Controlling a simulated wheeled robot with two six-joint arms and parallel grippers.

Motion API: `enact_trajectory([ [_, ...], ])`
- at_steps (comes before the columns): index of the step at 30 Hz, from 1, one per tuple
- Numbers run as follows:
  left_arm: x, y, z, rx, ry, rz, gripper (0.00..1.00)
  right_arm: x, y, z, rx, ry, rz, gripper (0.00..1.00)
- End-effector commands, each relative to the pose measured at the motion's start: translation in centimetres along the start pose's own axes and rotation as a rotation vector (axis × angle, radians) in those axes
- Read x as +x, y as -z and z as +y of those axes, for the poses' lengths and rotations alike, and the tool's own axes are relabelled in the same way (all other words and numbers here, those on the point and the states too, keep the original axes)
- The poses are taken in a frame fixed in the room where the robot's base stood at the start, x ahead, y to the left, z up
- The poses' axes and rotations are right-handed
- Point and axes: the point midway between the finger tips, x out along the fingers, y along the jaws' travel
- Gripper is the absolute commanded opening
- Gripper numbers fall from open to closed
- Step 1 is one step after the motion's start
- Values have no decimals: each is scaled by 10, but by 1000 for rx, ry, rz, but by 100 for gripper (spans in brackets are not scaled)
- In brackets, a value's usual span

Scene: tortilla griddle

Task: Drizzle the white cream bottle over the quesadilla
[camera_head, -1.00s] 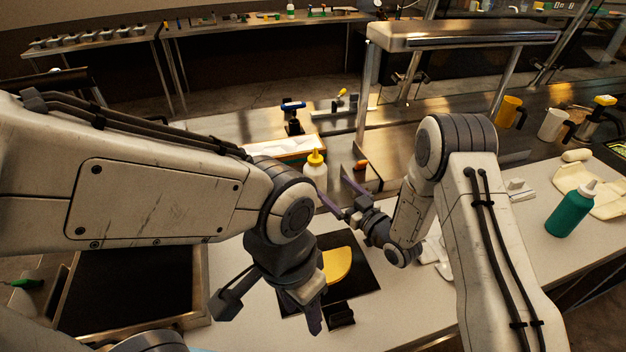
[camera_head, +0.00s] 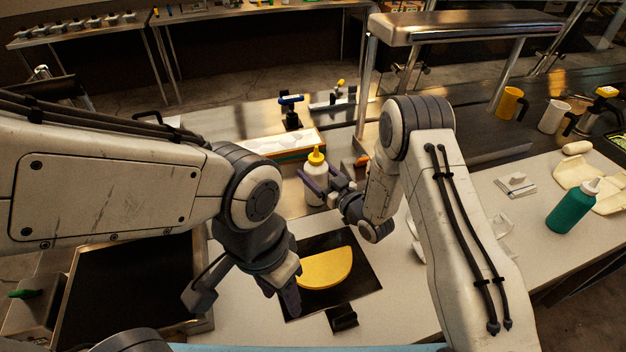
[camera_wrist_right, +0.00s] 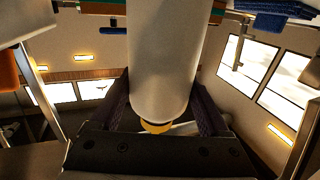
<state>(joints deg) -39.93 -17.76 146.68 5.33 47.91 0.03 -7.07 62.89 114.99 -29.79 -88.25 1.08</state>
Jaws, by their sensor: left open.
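The white cream bottle (camera_head: 317,185) with a yellow cap stands upright behind the dark plate. My right gripper (camera_head: 318,172) has its fingers on both sides of the bottle's body. In the right wrist view the bottle (camera_wrist_right: 163,60) fills the middle between the fingers; whether they press on it I cannot tell. The quesadilla (camera_head: 327,269), a yellow half-round, lies on a black square plate (camera_head: 361,279) on the white counter. My left gripper (camera_head: 245,297) is open and empty, left of the quesadilla, with one finger over the plate's left side.
A green bottle (camera_head: 571,206) stands at the right, near pale flat pieces. A paper-lined tray (camera_head: 285,146) lies behind the white bottle. A black griddle (camera_head: 130,285) is at the left. A small black block (camera_head: 342,318) sits at the plate's front edge. A metal shelf (camera_head: 460,24) rises behind.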

Motion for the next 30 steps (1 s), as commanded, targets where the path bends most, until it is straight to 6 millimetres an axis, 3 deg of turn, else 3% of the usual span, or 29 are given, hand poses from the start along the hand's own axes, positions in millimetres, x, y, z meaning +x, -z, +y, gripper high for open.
enact_trajectory([
  [1,0,0,0,0,0,0,50,0,0,0,0,-1,-2,35],
  [3,0,0,0,0,0,0,50,0,0,0,0,-1,-2,8],
  [4,0,0,0,0,0,0,50,0,0,0,-1,0,0,6],
  [16,4,0,0,0,0,0,50,1,8,-1,-2,3,2,6],
  [23,16,-1,-1,1,0,0,50,2,40,-2,-5,4,7,6],
  [30,32,-2,-2,1,0,0,50,-34,72,42,-6,-4,5,6],
])
